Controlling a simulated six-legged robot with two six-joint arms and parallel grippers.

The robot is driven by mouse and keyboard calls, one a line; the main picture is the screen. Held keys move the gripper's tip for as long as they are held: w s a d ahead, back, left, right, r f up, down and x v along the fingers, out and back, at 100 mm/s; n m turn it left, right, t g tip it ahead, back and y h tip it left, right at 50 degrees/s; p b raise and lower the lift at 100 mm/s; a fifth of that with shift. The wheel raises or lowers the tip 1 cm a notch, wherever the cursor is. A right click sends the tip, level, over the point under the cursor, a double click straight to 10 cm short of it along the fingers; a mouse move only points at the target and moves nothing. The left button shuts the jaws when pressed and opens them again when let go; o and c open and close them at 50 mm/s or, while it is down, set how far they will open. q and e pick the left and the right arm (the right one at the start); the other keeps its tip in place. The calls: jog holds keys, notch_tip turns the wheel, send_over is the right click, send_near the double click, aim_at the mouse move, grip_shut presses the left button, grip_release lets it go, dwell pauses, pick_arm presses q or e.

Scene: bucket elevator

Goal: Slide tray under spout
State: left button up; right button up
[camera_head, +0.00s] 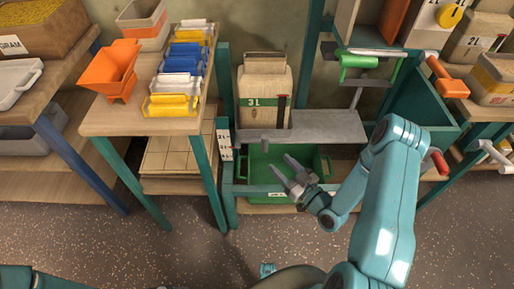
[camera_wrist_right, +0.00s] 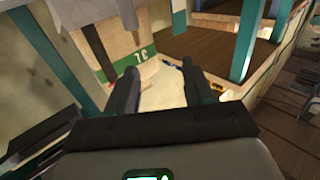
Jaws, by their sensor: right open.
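A green tray (camera_head: 257,168) sits low in the teal frame, below a grey metal shelf (camera_head: 335,126). It has a small white label at its front. My right gripper (camera_head: 278,161) is open and empty, in front of and above the tray in the head view; its arm comes in from the lower right. I cannot tell whether its fingers touch the tray. The right wrist view shows its two dark fingers (camera_wrist_right: 158,66) apart with nothing between them. I cannot clearly make out a spout. My left gripper is not in view.
A pale container (camera_head: 264,92) with a green band stands on the grey shelf. A wooden table (camera_head: 125,121) at left holds an orange hopper (camera_head: 109,72) and several coloured bins. A green roller (camera_head: 358,61) and an orange handle (camera_head: 446,78) are at right. Speckled floor lies in front.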

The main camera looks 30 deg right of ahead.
aim_at(267, 142)
jog(key=d+f+m+h+b, duration=0.1)
jog(key=d+f+h, duration=0.1)
jog(key=d+f, duration=0.1)
pick_arm(q)
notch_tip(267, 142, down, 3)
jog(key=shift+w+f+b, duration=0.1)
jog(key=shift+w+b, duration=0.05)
jog(key=shift+b, duration=0.45)
pick_arm(e)
jog(key=w, duration=1.4)
jog(key=shift+w+a+f, duration=0.1)
jog(key=shift+w+f, duration=0.1)
jog(key=shift+w, duration=0.1)
grip_shut()
